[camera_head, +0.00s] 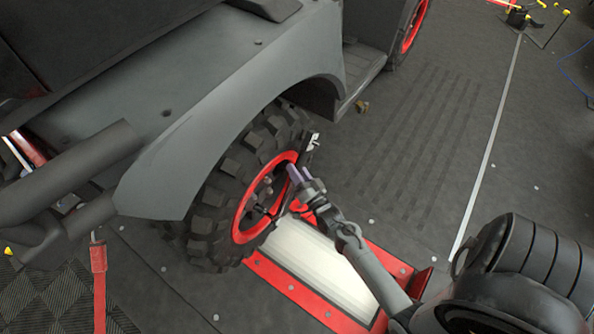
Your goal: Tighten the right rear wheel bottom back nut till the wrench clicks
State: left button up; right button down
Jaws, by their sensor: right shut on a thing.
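The rear wheel, with a knobbly black tyre (216,203) and a red rim (243,222), sits under the grey fender. A dark wrench (309,148) stands slanted in front of the rim, its upper end beyond the tyre's edge. My right gripper (296,175), with purplish fingers, reaches in from the lower right and is shut on the wrench beside the rim. The wrench's lower part runs toward the hub, and its contact with a nut cannot be made out. The single nuts are too small to tell apart. My left gripper is not in view.
The grey fender (235,110) overhangs the tyre. The dark floor (420,160) right of the vehicle is mostly clear.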

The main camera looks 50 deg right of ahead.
jog(key=shift+d, duration=0.1)
jog(key=shift+d+f+m, duration=0.4)
jog(key=shift+d+m, duration=0.1)
jog(key=shift+w+d+f, duration=0.1)
dwell(0.5)
jog(key=shift+d+f+m+g, duration=0.4)
jog(key=shift+d+f+m, duration=0.15)
jog(key=shift+m, duration=0.05)
jog(key=shift+d+f, duration=0.2)
jog(key=shift+f, duration=0.05)
dwell(0.4)
jog(key=shift+d+f+m+p, duration=0.3)
jog(key=shift+d+f+m, duration=0.05)
jog(key=shift+f+m, duration=0.1)
jog(key=shift+d+f, duration=0.1)
jog(key=shift+f, duration=0.05)
dwell(0.4)
